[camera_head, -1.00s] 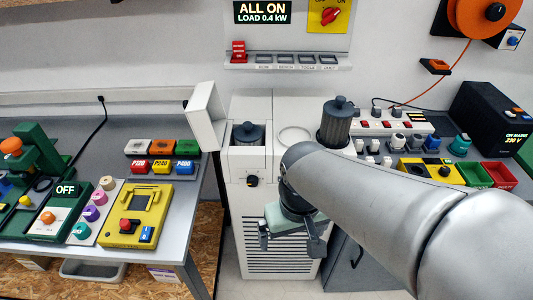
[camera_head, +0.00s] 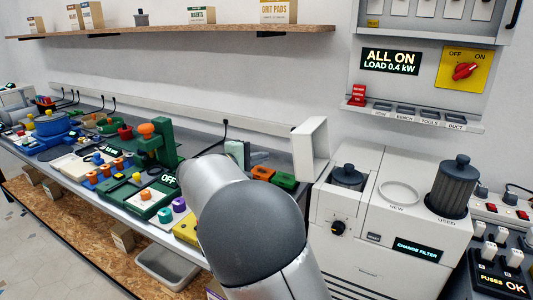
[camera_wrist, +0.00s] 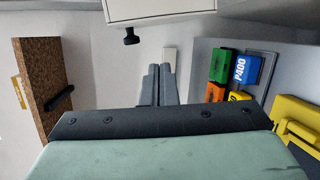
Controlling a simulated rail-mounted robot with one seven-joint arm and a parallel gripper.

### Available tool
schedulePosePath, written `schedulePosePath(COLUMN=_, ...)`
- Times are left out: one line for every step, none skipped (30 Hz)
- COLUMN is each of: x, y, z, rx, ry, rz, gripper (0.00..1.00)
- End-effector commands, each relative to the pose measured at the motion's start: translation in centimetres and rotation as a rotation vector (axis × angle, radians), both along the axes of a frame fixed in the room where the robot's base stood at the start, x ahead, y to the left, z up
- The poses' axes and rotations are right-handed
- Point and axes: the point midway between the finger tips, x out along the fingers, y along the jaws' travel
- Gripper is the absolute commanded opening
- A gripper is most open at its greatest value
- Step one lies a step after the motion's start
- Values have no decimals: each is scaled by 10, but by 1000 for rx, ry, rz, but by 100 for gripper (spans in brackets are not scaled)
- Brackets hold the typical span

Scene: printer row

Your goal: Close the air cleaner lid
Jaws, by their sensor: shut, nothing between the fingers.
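The air cleaner (camera_head: 400,215) is a white cabinet at the right of the head view. Its white lid (camera_head: 310,150) stands upright, open, at the cabinet's left edge. A dark filter (camera_head: 348,175) sits in the opening beside the lid. A second dark filter (camera_head: 453,188) stands on the spot marked USED; the NEW ring (camera_head: 398,193) is empty. My gripper (camera_wrist: 158,85) is shut and empty in the wrist view. In the head view my arm largely hides it; a pale green part of it (camera_head: 238,152) shows left of the lid, apart from it.
The cabinet display (camera_head: 416,250) reads CHANGE FILTER. The workbench (camera_head: 125,212) at left carries a green press (camera_head: 155,145) and coloured blocks. A shelf (camera_head: 180,33) hangs above. In the wrist view, a white body with a black knob (camera_wrist: 131,36) lies beyond the fingertips.

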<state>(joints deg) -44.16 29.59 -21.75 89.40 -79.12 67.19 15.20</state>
Motion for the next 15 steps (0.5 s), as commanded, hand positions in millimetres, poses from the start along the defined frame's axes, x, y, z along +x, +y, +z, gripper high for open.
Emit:
schedulePosePath(x=11, y=7, z=3, rx=-62, ry=-50, rz=10, gripper=0)
schedulePosePath(x=15, y=9, z=9, rx=-89, ry=-77, rz=15, gripper=0)
schedulePosePath(x=19, y=11, z=15, rx=-118, ry=-105, rz=17, gripper=0)
schedulePosePath(x=21, y=12, z=19, rx=-133, ry=-121, rz=19, gripper=0)
schedulePosePath(x=22, y=12, z=21, rx=-143, ry=-131, rz=20, gripper=0)
schedulePosePath(x=25, y=11, z=24, rx=-151, ry=-139, rz=21, gripper=0)
schedulePosePath(x=26, y=10, z=25, rx=-155, ry=-143, rz=22, gripper=0)
schedulePosePath(x=28, y=8, z=26, rx=-156, ry=-143, rz=21, gripper=0)
schedulePosePath(x=31, y=4, z=26, rx=-154, ry=-142, rz=20, gripper=0)
schedulePosePath(x=34, y=0, z=26, rx=-154, ry=-141, rz=20, gripper=0)
schedulePosePath(x=37, y=-3, z=27, rx=-154, ry=-140, rz=20, gripper=0)
schedulePosePath(x=41, y=-9, z=27, rx=-154, ry=-140, rz=18, gripper=0)
schedulePosePath(x=46, y=-14, z=28, rx=-153, ry=-139, rz=18, gripper=0)
schedulePosePath(x=50, y=-19, z=28, rx=-153, ry=-139, rz=18, gripper=0)
schedulePosePath(x=56, y=-26, z=28, rx=-153, ry=-139, rz=17, gripper=0)
